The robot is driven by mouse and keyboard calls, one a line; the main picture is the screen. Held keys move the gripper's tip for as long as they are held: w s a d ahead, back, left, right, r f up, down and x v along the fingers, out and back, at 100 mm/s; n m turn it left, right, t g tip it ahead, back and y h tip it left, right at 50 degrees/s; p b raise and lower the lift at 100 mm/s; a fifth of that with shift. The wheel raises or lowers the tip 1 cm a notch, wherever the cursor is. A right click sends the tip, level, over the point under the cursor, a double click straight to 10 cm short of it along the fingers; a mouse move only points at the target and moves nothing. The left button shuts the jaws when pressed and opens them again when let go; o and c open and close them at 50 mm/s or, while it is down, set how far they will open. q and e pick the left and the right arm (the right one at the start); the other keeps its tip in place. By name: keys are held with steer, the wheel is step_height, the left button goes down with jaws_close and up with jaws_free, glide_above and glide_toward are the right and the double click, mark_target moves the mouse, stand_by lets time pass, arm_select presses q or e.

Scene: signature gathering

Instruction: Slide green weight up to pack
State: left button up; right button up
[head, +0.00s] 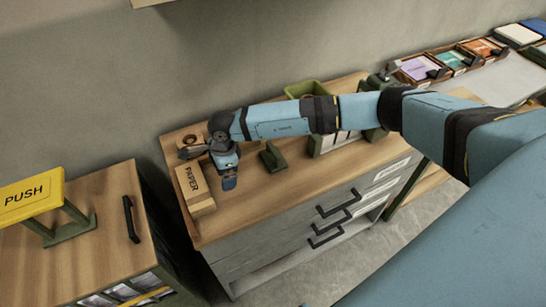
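A dark green weight (272,157) with an upright part stands on the wooden cabinet top (245,200). The pack, a brown box marked PAPER (195,190), lies near the left edge of the same top. A gap separates the weight from the pack. My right arm reaches in from the right, across the cabinet. My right gripper (229,182) points down between the pack and the weight, close to the pack's right side. Its fingers are small and partly hidden, so I cannot tell their opening or any contact. My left gripper is not in view.
A brown roll (190,140) lies behind the pack. A green bin (308,90) stands at the back. A yellow PUSH sign (36,198) stands on a separate cabinet at left. Trays of coloured packs (420,68) stand at far right. The cabinet's front has black handles.

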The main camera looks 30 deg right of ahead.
mark_target(275, 150)
steer(key=shift+w+a+b, duration=0.15)
steer(key=shift+a+b, duration=0.3)
steer(key=shift+a, duration=1.1)
steer(key=shift+s+d, duration=0.2)
steer(key=shift+d, duration=1.45)
steer(key=shift+s+d, duration=0.15)
steer(key=shift+d, duration=1.5)
steer(key=shift+s+d, duration=0.2)
steer(key=shift+d, duration=1.45)
steer(key=shift+s+d+b, duration=0.2)
steer(key=shift+d, duration=1.5)
steer(key=shift+s+d+b, duration=0.2)
steer(key=shift+d, duration=1.5)
steer(key=shift+s+d+b, duration=0.2)
steer(key=shift+d, duration=1.5)
